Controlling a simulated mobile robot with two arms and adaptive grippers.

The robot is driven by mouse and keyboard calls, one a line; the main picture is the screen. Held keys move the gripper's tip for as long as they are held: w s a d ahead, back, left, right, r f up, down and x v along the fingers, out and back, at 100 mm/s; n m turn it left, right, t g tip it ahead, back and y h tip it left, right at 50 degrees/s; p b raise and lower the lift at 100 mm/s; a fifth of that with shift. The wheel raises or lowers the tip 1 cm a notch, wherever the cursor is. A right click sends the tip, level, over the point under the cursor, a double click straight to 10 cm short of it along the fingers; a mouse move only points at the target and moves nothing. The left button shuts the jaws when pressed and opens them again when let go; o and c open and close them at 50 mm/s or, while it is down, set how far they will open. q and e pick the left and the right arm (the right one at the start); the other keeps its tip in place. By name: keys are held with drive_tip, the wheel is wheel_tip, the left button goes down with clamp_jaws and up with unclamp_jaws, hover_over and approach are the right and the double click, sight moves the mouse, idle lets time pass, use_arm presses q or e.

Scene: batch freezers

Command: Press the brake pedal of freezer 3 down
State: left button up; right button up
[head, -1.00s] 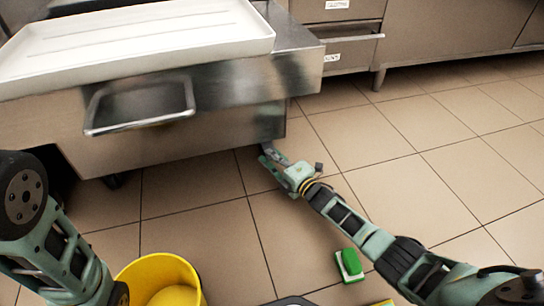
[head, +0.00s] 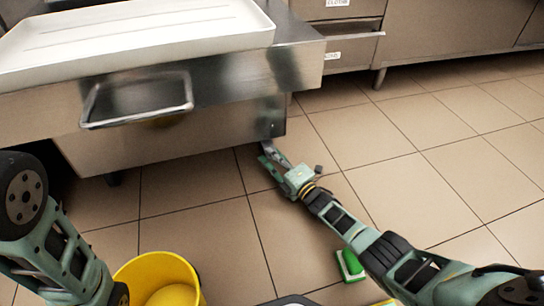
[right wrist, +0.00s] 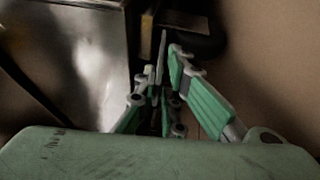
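The steel unit (head: 190,142) with a bar handle stands at the upper left of the head view. No number shows on it, so I cannot tell whether it is freezer 3. My right gripper (head: 266,153) is low, at the unit's bottom right corner, close to the floor. In the right wrist view its green-padded fingers (right wrist: 166,62) point under the unit beside a steel panel (right wrist: 95,55). A dark rounded part (right wrist: 198,42) lies just beyond the fingertips; I cannot tell whether it is the brake pedal, or whether the fingers touch it. My left gripper is out of view.
A white tray (head: 150,42) lies on top of the unit. A yellow bucket (head: 135,270) stands on the floor at the bottom. A green and white brush or sponge (head: 350,265) lies beside my right arm. Tiled floor to the right is clear, up to drawers (head: 340,40).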

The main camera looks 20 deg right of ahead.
drive_tip(key=shift+o, duration=1.2)
